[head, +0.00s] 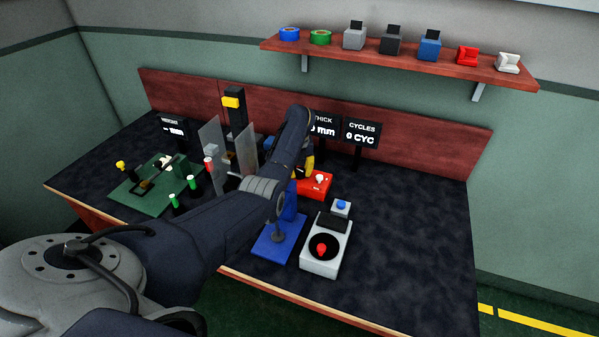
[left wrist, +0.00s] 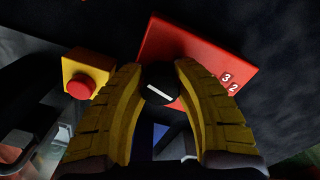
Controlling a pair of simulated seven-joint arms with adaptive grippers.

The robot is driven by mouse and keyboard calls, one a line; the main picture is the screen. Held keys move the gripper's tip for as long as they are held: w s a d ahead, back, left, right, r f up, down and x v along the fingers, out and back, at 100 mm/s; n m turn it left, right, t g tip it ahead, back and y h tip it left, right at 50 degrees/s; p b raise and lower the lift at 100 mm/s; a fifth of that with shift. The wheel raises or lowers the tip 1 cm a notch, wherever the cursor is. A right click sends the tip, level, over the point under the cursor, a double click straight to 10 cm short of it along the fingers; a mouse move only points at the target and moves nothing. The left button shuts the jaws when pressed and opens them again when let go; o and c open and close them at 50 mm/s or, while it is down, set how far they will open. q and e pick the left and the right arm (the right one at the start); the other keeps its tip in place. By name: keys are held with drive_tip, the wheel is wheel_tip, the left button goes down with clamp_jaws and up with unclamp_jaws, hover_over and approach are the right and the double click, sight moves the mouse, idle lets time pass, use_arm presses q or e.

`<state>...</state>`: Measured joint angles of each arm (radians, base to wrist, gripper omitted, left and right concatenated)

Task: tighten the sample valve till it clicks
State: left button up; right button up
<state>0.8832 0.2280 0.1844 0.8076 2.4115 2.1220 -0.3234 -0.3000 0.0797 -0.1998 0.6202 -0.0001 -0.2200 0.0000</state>
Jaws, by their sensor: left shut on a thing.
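The sample valve appears to be the round black knob (left wrist: 158,88) with a white line across its face, in the left wrist view. It sits at the edge of a red box (left wrist: 200,52) marked 3 and 2. My left gripper (left wrist: 160,72) has its yellow ridged fingers on both sides of the knob and is shut on it. In the head view the red box (head: 318,190) shows right of my left gripper (head: 307,168), which is mostly hidden behind my arm. The knob is hidden there. My right gripper is not in view.
A yellow box with a red button (left wrist: 82,86) stands close left of the fingers. A blue stand (head: 272,247) and a grey unit with a red knob (head: 322,262) are in front. A green board (head: 140,197) lies left. The table's right side is clear.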

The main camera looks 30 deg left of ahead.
sight(300, 169)
use_arm(q)
drive_tip(key=shift+w+m, duration=0.1)
drive_tip(key=shift+m, duration=1.1)
drive_tip(key=o, duration=1.3)
drive_tip(key=shift+r, duration=0.1)
wheel_tip(300, 169, up, 12)
drive_tip(key=shift+f, duration=0.1)
